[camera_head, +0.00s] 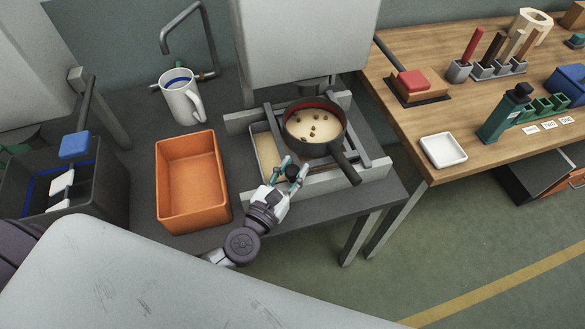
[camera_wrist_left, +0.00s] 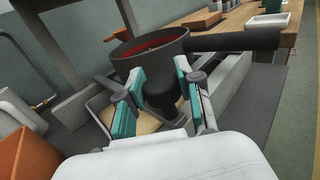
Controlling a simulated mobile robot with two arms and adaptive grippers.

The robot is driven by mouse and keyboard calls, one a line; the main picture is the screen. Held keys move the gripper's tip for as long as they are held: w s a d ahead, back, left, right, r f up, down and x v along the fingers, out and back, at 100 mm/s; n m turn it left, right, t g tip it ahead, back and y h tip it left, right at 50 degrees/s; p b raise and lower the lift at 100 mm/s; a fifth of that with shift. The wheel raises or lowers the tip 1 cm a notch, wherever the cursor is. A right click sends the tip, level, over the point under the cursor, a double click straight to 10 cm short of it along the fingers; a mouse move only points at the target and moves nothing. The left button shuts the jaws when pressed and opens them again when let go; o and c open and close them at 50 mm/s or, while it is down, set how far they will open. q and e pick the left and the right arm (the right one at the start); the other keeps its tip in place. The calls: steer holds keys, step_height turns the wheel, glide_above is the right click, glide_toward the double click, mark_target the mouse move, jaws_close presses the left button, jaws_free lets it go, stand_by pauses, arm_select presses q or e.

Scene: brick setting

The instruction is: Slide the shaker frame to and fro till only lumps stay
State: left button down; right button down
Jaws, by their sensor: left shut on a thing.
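A dark round pan (camera_head: 315,128) with a red inner rim sits in the grey shaker frame (camera_head: 362,150). Pale sand fills much of its floor and several brown lumps lie on it. Its dark handle (camera_head: 344,164) points to the front right. My left gripper (camera_head: 291,172) is shut on a black knob (camera_wrist_left: 160,92) at the front of the frame, with teal pads on both sides of it. A tray with pale sand (camera_head: 267,150) shows under the frame, partly hidden by the pan and gripper. My right gripper is not in view.
An orange bin (camera_head: 191,222) stands left of the frame, with a white mug (camera_head: 182,100) behind it. A grey housing (camera_head: 305,40) hangs behind and above the pan. The wooden table (camera_head: 405,130) at right holds a white dish (camera_head: 443,151) and tools.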

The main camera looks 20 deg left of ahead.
arm_select(q)
steer(key=s+a+b, duration=0.1)
steer(key=s+a, duration=0.1)
steer(key=a, duration=0.1)
steer(key=s+a+b, duration=0.1)
steer(key=a, duration=0.1)
steer(key=shift+s+a+f+b, duration=0.1)
steer(key=shift+s+b, duration=0.2)
steer(key=shift+b, duration=0.05)
steer(key=c, duration=0.7)
jaws_free()
steer(key=shift+c, duration=0.2)
steer(key=s+a, duration=0.2)
steer(key=s, duration=0.9)
steer(key=shift+s, duration=0.35)
